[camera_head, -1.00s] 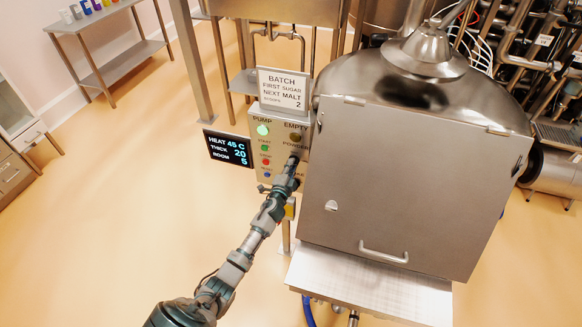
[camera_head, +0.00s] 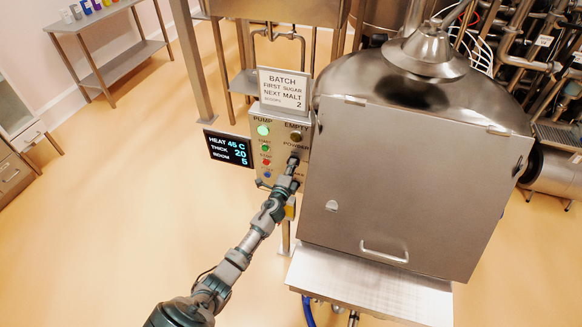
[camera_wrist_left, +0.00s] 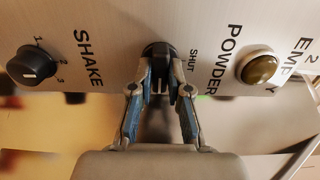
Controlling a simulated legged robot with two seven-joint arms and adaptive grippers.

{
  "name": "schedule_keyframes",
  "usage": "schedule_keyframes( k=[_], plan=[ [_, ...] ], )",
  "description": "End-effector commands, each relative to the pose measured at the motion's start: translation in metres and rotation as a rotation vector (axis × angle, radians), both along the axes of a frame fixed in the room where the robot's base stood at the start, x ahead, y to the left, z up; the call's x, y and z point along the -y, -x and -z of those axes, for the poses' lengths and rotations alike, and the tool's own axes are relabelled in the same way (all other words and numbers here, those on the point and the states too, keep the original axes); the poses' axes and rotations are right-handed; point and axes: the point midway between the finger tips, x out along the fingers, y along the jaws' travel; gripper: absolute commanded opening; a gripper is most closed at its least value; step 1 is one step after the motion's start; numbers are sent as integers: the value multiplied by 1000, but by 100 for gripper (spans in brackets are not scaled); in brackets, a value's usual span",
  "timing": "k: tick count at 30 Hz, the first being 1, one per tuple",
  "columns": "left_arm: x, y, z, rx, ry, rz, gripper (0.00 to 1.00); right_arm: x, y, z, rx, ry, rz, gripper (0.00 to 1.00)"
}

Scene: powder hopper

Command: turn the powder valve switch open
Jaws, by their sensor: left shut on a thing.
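The powder valve switch (camera_wrist_left: 158,52) is a black knob on the control panel, between the words SHAKE and POWDER in the left wrist view, with SHUT printed beside it. My left gripper (camera_wrist_left: 160,90) is shut on this knob, one finger on each side of its grip. In the head view my left gripper (camera_head: 291,164) reaches the panel (camera_head: 276,134) just below the POWDER label, and the arm hides part of the lower panel. The fingers cover part of the knob, so its exact pointing is hard to tell. My right gripper is not in view.
The SHAKE knob (camera_wrist_left: 32,65) and the amber EMPTY lamp (camera_wrist_left: 258,67) flank the switch. A batch sign (camera_head: 283,89) stands above the panel and a display (camera_head: 230,148) hangs left. The large steel hopper (camera_head: 405,180) stands close on the right. Open floor lies left.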

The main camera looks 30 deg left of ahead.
Motion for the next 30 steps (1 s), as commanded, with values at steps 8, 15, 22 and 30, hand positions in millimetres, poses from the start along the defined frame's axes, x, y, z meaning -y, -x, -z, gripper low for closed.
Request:
schedule_keyframes(
  k=[8, 15, 22, 30],
  plan=[
    [7, 1, 9, -11, 5, 11, 39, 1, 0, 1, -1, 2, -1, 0],
    [2, 1, 5, -6, 5, 6, 42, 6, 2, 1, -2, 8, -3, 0],
    [4, 17, 6, -6, 4, 5, 42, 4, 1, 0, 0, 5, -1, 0],
    [20, 75, 7, -8, 5, 7, 42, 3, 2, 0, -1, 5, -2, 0]
  ],
)
